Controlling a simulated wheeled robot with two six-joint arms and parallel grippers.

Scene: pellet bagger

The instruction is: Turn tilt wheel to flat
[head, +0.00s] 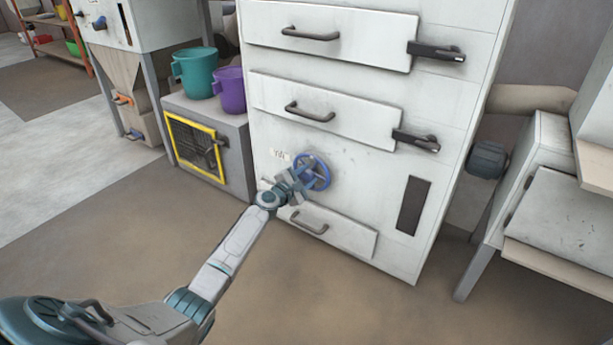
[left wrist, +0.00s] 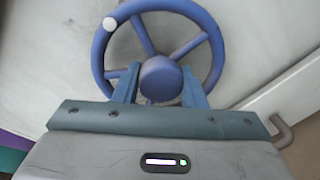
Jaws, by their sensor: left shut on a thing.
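The tilt wheel (head: 322,167) is a blue handwheel on the lower front of the white cabinet. It also shows in the left wrist view (left wrist: 216,50), with several spokes, a round hub and a pale knob on its rim at the upper left. My left gripper (head: 302,180) is at the wheel from the lower left. In the left wrist view its fingers (left wrist: 158,92) stand on both sides of the hub, shut on the wheel. A small label beside the wheel is too small to read. My right gripper is not in view.
The white cabinet (head: 380,185) has drawers with dark handles and latches. A teal bucket (head: 195,75) and a purple bucket (head: 230,92) stand on a grey box with a yellow-framed grille (head: 193,147) at its left. A bench (head: 560,200) stands at the right. The brown floor in front is clear.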

